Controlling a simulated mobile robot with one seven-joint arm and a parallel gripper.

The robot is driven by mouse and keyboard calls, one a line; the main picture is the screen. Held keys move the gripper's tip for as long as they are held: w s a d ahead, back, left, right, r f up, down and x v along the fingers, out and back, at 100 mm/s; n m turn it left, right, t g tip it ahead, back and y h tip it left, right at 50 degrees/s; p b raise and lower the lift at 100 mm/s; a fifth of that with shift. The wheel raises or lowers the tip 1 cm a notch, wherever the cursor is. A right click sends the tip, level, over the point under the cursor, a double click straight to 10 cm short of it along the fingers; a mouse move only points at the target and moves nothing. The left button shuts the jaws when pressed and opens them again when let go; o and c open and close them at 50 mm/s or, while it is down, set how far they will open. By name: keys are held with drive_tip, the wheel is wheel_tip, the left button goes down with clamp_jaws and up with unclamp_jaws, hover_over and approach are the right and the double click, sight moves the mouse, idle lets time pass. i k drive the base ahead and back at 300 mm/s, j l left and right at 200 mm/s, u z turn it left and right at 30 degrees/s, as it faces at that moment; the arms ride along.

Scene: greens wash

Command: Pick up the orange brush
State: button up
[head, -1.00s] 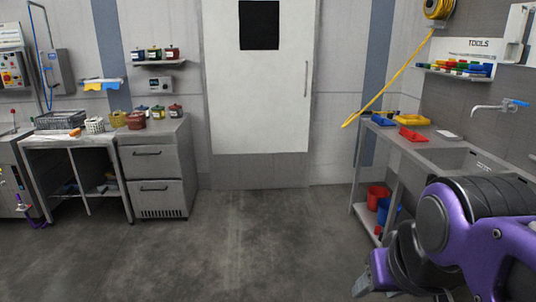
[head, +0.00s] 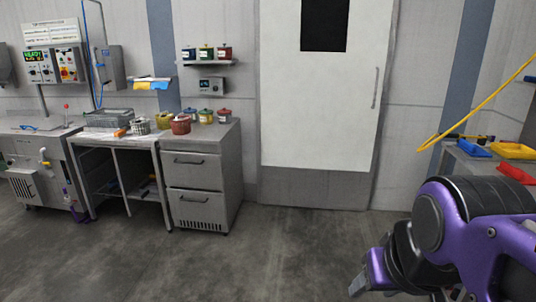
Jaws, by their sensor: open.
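A small orange object (head: 120,132), which looks like the orange brush, lies on the metal table (head: 92,140) at the left, in front of a grey crate. It is too small to make out handle or bristles. My gripper (head: 368,284) is at the lower right, partly cut off by the frame's bottom edge and far from the table. It is open and I see nothing in it.
A grey crate (head: 107,118), a white basket (head: 140,127) and a red pot (head: 181,124) are near the orange object. A drawer cabinet (head: 203,180) adjoins the table. The floor (head: 270,255) ahead is clear. Colored trays (head: 513,151) sit on the right-hand counter.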

sight(122, 133)
drive_tip(key=i+u, duration=1.25)
drive_tip(key=i, duration=0.75)
drive_tip(key=i+j+z, duration=0.45)
drive_tip(key=i+j, duration=0.25)
drive_tip(key=i, duration=0.15)
